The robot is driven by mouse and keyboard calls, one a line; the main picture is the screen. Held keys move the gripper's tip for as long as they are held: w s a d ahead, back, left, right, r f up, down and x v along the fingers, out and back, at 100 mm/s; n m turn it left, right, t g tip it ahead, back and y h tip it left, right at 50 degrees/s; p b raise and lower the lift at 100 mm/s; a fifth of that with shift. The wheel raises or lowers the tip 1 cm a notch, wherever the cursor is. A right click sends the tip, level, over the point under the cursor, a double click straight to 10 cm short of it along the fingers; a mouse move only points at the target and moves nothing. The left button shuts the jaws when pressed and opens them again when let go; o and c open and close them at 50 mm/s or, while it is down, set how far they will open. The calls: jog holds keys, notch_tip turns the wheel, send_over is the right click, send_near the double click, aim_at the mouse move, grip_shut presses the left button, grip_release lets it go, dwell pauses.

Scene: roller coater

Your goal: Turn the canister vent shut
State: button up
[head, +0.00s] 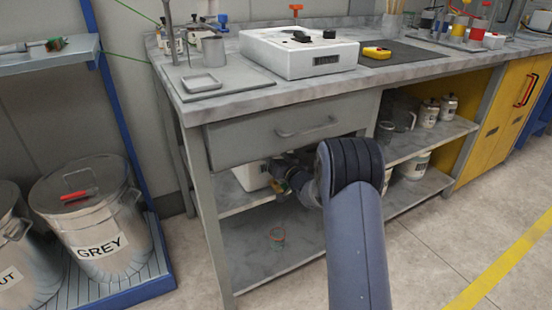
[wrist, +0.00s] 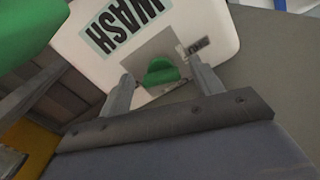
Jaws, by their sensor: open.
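The white canister marked WASH (wrist: 185,22) fills the upper middle of the wrist view, its label tilted. A green vent knob (wrist: 160,72) sits on a grey patch of the canister. My gripper (wrist: 158,80) is open, with one finger on each side of the knob in the picture. I cannot tell whether the fingers touch it. In the head view the canister (head: 250,176) stands on the shelf under the drawer, partly hidden. My gripper (head: 283,178) is beside it, and my arm hides part of the shelf.
The drawer (head: 290,128) hangs just above my gripper. A large green part (wrist: 25,25) is close at the wrist view's upper left. Jars (head: 429,113) stand on the shelf at right.

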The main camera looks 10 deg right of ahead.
jog(key=shift+w, duration=0.1)
jog(key=shift+c, duration=0.3)
jog(key=c, duration=0.9)
jog(key=shift+f+n+b, duration=0.2)
jog(key=shift+n+b, duration=0.4)
jog(key=shift+b, duration=0.05)
jog(key=shift+r+n+b, duration=0.2)
jog(key=shift+n+b, duration=0.55)
jog(key=shift+n, duration=0.55)
jog(key=o, duration=1)
jog(key=shift+c, duration=0.2)
jog(key=shift+d, duration=0.1)
